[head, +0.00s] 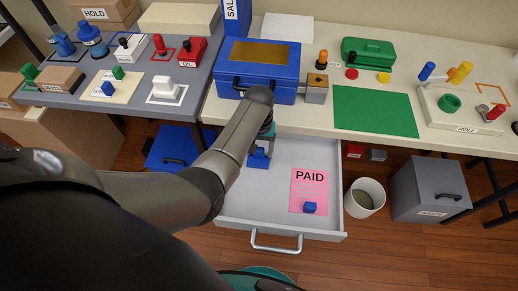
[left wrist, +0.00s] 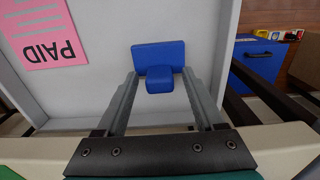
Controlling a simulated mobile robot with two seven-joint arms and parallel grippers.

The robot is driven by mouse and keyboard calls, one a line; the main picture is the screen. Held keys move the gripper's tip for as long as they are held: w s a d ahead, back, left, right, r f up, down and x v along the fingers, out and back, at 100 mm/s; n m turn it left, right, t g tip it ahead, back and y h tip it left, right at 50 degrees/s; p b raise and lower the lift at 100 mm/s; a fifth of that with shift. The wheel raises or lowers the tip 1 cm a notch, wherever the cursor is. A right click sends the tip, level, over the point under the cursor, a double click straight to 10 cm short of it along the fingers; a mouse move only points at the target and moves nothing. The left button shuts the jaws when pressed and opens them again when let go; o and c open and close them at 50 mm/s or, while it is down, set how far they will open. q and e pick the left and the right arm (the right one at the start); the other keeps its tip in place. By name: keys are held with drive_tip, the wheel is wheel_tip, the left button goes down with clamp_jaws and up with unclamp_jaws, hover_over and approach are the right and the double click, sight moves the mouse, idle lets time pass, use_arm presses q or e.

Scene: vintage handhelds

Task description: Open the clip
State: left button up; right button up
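A blue clip-like piece (left wrist: 158,54) with a flat plate and a smaller rounded block lies in the open drawer (left wrist: 105,95); in the head view the piece (head: 259,160) shows just below my gripper. My left gripper (left wrist: 160,76) is open, with its two fingers on either side of the block and small gaps visible. In the head view the left gripper (head: 265,146) is mostly hidden by my arm. Another small blue clip (head: 309,208) sits on the lower edge of a pink PAID sheet (head: 309,188) in the drawer. My right gripper is not in view.
The grey drawer (head: 233,208) is pulled out below the bench (head: 317,125). A blue box (head: 258,85) stands on the bench above it. A white bin (head: 364,197) and a grey cabinet (head: 425,190) stand to the drawer's right. A blue bin (head: 175,150) is at its left.

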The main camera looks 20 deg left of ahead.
use_arm(q)
clamp_jaws()
idle(0.3)
drive_tip(key=shift+w+a+f+g+b, duration=0.15)
drive_tip(key=shift+w+g+b, duration=0.25)
drive_tip(key=shift+g+b, duration=0.45)
drive_tip(key=shift+g+h+b, duration=0.4)
drive_tip(key=shift+g+b, duration=0.05)
drive_tip(key=shift+b, duration=0.3)
unclamp_jaws()
drive_tip(key=shift+w, duration=0.1)
